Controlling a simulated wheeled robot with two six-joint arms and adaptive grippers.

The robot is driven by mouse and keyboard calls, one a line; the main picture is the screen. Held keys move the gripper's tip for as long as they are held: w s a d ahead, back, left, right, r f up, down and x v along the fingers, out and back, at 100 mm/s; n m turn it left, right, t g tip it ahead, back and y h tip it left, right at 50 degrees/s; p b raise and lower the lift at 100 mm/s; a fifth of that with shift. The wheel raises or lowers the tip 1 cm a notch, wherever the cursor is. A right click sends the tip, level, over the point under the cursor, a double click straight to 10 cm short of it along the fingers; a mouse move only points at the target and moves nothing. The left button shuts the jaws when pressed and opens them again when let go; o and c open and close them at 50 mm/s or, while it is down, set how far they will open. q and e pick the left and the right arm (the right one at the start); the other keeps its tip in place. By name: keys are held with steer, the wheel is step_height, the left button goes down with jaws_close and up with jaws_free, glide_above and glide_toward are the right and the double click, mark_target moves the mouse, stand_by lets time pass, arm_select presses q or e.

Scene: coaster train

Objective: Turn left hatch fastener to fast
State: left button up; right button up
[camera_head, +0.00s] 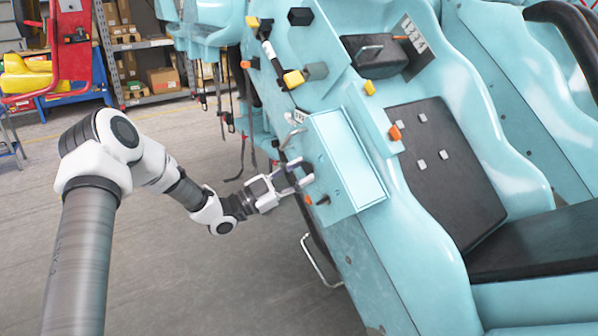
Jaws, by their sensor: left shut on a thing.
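A light blue hatch (347,158) with a raised rim is on the side of the turquoise coaster car. My left gripper (302,174) reaches in from the left, its fingers at the hatch's left edge. It is shut on a small part there, which appears to be the left hatch fastener. The fingers hide the fastener, so its turned position cannot be told. An orange-tipped piece (323,201) sits just below the fingers. My right gripper is not in view.
A black seat panel (438,165) with pale squares lies right of the hatch. A metal handle (318,262) juts out below. Open floor lies left; shelves (150,70) stand behind.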

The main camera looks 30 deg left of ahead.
arm_select(q)
steer(key=shift+a+m+g+h+p, duration=0.1)
steer(key=shift+m+g+h+p, duration=0.45)
steer(key=shift+m, duration=1.15)
steer(key=o, duration=1.1)
steer(key=shift+o, duration=0.2)
steer(key=v, duration=1.1)
steer(key=shift+s+a, duration=0.3)
steer(key=shift+s, duration=0.05)
